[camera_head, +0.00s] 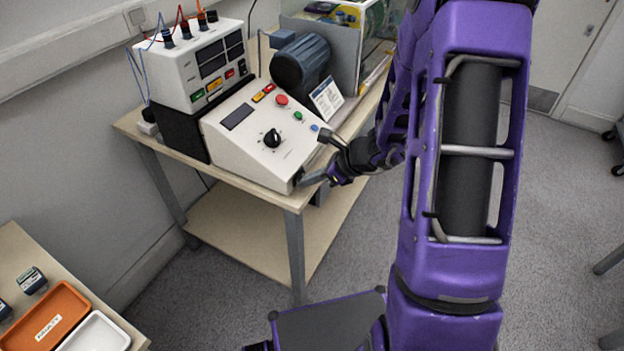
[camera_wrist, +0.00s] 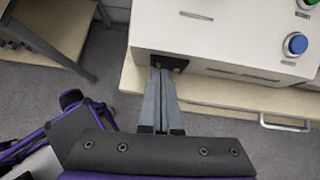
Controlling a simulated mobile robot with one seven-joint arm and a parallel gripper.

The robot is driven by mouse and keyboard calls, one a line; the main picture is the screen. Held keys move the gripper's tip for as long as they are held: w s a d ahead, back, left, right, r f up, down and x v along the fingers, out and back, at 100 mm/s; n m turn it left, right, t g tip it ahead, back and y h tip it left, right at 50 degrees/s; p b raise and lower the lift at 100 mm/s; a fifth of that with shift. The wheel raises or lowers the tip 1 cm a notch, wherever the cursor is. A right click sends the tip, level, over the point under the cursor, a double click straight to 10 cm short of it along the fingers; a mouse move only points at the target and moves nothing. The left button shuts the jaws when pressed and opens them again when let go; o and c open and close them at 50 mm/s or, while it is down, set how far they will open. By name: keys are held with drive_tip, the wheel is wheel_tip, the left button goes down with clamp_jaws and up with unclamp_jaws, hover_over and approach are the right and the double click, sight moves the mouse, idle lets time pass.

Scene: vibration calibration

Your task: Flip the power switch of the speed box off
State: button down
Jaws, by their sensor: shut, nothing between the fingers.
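The speed box (camera_head: 235,150) is a white sloped console with a black knob, a small dark display and coloured buttons, on the wooden table. In the wrist view, its side wall (camera_wrist: 215,65) carries a black power switch (camera_wrist: 178,64) low near the box's left corner. My gripper (camera_wrist: 161,72) is shut and empty, with its fingertips right at the switch and covering part of it. I cannot tell whether they touch it, or which way the switch is set. In the head view my gripper (camera_head: 306,181) is at the box's lower right corner.
A white instrument (camera_head: 195,70) with cables stands behind the speed box, and a dark motor (camera_head: 302,62) beside it. The blue button (camera_wrist: 296,44) lies right of my fingers. A metal handle (camera_wrist: 284,123) is on the table's front. An orange tray (camera_head: 45,318) is at lower left.

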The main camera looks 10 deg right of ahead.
drive_tip(key=shift+w, duration=0.1)
drive_tip(key=shift+w+d, duration=0.4)
drive_tip(key=shift+d, duration=0.2)
